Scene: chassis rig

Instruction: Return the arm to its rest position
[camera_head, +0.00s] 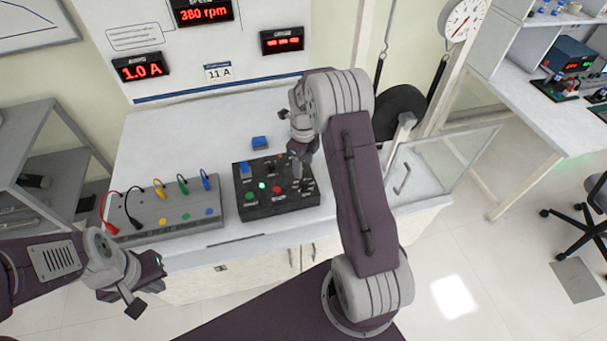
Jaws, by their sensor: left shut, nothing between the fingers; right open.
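My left gripper (146,284) is at the lower left, in front of the bench's front edge. It is shut and empty, apart from everything on the bench. My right arm (362,195) rises from the lower middle and bends over the bench. My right gripper (298,166) is open and points down above the black control box (250,213). I cannot tell whether its fingertips touch the box. The box has a lit green button, a red button and a blue part on top. The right gripper hides part of the box's top.
A grey terminal box (170,233) with coloured plugs stands at left on the white bench (170,135). A small blue block (260,142) lies behind the control box. A clear panel (445,160) and black disc (398,108) stand at right. Displays read 380 rpm and 1.0 A.

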